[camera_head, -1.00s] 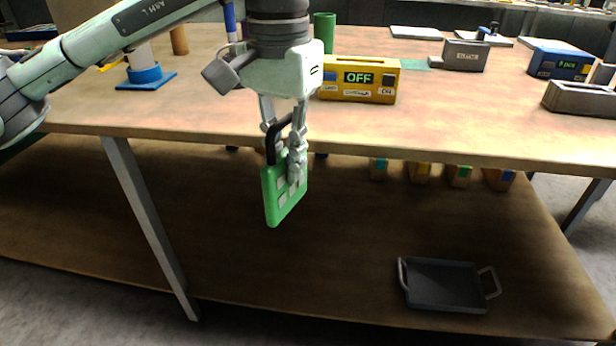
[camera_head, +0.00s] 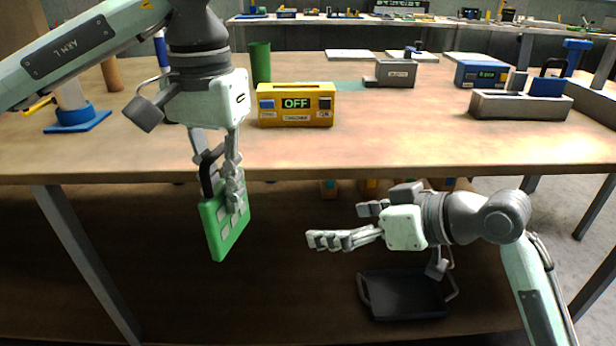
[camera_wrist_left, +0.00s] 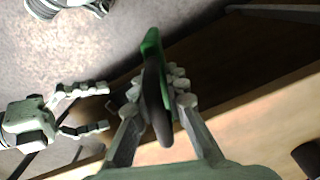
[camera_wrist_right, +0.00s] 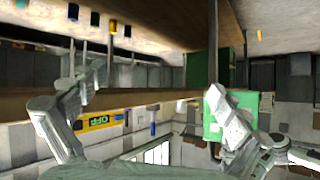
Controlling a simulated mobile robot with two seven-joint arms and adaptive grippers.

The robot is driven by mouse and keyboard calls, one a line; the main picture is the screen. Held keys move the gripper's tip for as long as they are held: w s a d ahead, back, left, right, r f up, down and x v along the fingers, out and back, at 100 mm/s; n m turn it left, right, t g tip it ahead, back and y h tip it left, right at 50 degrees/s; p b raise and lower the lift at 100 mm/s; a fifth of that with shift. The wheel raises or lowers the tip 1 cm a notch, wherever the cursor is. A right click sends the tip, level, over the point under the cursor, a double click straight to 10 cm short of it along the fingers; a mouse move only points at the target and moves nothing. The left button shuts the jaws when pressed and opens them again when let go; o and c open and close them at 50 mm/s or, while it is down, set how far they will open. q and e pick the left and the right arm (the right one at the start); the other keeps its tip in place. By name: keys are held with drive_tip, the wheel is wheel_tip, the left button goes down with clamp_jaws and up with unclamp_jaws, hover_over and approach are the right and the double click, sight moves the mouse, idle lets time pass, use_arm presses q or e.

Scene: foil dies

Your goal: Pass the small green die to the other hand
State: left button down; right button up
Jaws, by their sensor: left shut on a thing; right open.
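The small green die (camera_head: 213,238) is a flat green plate with grey pads and a black handle (camera_head: 207,172) on top. My left gripper (camera_head: 234,190) is shut on it and holds it hanging upright in front of the table's front edge. In the left wrist view the die (camera_wrist_left: 152,42) shows nearly edge-on between the fingers. My right gripper (camera_head: 340,225) is open and empty, to the right of the die and apart from it, its fingers pointing left towards it. In the right wrist view the die (camera_wrist_right: 197,75) is partly hidden behind one finger.
The tabletop (camera_head: 400,145) lies behind the grippers. On it stand a yellow box (camera_head: 296,118) reading OFF, a green cylinder (camera_head: 260,62), a blue-based stand (camera_head: 77,120) and a grey holder (camera_head: 520,106). A dark tray (camera_head: 405,303) lies low, below my right arm.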

drive_tip(key=s+a+r+n+g+y, duration=0.1)
drive_tip(key=s+a+r+n+y, duration=0.2)
drive_tip(key=r, duration=0.4)
drive_tip(key=s+a+r+n+g, duration=0.2)
drive_tip(key=s+r+n, duration=0.15)
drive_tip(key=r, duration=0.25)
hover_over(237, 238)
drive_tip(key=shift+m+y, duration=0.25)
drive_tip(key=shift+y, duration=0.05)
drive_tip(key=f, duration=0.4)
drive_tip(key=shift+w+a, duration=0.1)
drive_tip(key=shift+w, duration=0.2)
drive_tip(key=shift+c, duration=0.2)
use_arm(q)
drive_tip(key=shift+s, duration=0.1)
use_arm(e)
drive_tip(key=shift+w+f, duration=0.1)
drive_tip(key=c, duration=1.5)
use_arm(q)
drive_tip(key=c, duration=1.5)
unclamp_jaws()
use_arm(e)
drive_tip(key=shift+o, duration=0.2)
use_arm(q)
drive_tip(key=shift+o, duration=0.2)
